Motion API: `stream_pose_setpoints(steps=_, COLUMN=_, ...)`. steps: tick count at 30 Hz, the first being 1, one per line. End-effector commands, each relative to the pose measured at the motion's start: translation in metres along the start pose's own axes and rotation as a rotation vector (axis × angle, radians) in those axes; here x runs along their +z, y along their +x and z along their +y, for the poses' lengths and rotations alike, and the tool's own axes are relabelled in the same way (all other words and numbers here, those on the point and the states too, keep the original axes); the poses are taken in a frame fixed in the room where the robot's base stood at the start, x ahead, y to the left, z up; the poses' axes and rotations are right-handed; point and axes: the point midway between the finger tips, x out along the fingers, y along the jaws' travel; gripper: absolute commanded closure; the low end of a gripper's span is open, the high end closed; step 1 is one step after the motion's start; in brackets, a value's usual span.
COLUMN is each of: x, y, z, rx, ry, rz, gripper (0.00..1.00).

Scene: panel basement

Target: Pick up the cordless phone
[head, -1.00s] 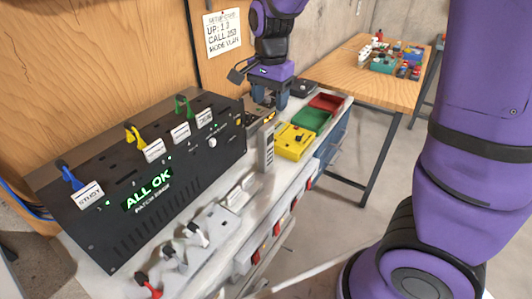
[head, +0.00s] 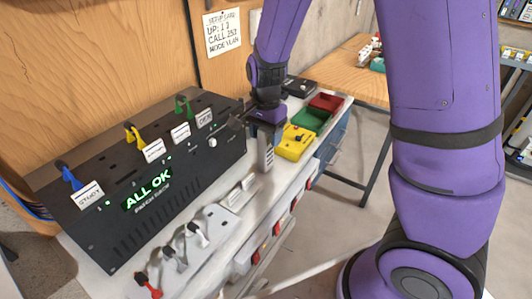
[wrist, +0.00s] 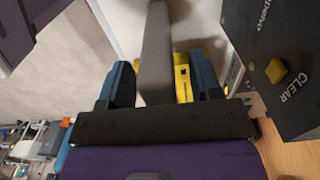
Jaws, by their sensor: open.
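The cordless phone (head: 267,158) is a slim grey handset standing upright on the white bench, just right of the black patch panel in the head view. My gripper (head: 266,132) is over its upper part and hides its top there. In the wrist view, the grey phone (wrist: 156,50) lies between the two blue fingers of my gripper (wrist: 163,82). The fingers are open, with a visible gap on each side of the phone.
The black patch panel (head: 150,235) with an ALL OK display is close on the left. Yellow (head: 294,144), green (head: 310,119) and red (head: 327,103) trays sit behind the phone. A wooden table (head: 350,72) stands beyond.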

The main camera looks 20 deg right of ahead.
Motion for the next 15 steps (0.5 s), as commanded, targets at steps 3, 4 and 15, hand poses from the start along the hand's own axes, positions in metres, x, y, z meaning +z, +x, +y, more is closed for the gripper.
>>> stream_pose_setpoints(steps=3, x=-0.0001, y=0.0037, z=-0.0001, rx=-0.001, ry=0.0, rz=0.0, gripper=0.42)
stream_pose_setpoints(steps=4, x=0.0, y=0.0038, z=-0.0001, rx=-0.001, ry=0.0, rz=0.0, gripper=0.42)
stream_pose_setpoints(steps=15, x=-0.0001, y=0.0033, z=-0.0002, rx=-0.001, ry=0.0, rz=0.0, gripper=0.94)
